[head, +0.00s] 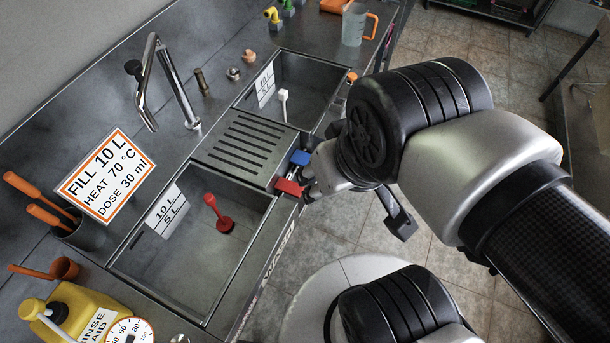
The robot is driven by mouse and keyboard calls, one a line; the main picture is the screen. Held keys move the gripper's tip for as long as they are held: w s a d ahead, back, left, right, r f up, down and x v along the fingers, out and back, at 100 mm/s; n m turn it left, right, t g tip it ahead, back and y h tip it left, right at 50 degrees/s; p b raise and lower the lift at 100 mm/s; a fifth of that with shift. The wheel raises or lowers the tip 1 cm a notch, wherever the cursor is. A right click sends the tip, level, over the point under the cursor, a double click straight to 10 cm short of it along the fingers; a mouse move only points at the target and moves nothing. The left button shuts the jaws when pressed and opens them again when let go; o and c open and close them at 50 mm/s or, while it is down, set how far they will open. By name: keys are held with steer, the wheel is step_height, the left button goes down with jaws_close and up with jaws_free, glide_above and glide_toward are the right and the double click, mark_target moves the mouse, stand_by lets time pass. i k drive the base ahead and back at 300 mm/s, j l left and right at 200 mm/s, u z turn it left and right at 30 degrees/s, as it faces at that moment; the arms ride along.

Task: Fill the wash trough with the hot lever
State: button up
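The wash trough (150,262) is the nearer steel basin, with "WASH" lettering on its front edge. A red plug with an upright handle (212,203) stands on its floor, and a 10 L / 5 L level plate (166,212) is on its back wall. I cannot make out any water in it. The red lever (287,187), likely the hot one, sits on the front edge beside the drainer, with the blue lever (300,157) just beyond it. My gripper (307,188) is at the red lever's right end, seemingly touching or very close. Its fingers are small and partly hidden.
A curved tap (168,75) stands behind the troughs. A slotted drainer (245,138) separates the wash trough from a second basin (312,75) with a white plug. A sign (105,175) reads 10 L, 70 °C, 30 ml. A yellow rinse-aid jug (70,312) stands front left.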

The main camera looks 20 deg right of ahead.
mark_target(283, 185)
steer(key=i+l, duration=0.15)
steer(key=l, duration=0.2)
steer(key=i+l, duration=0.15)
steer(key=l, duration=0.25)
steer(key=i+l, duration=0.15)
steer(key=l, duration=0.2)
steer(key=i+l, duration=0.15)
steer(key=l, duration=0.2)
steer(key=u, duration=2)
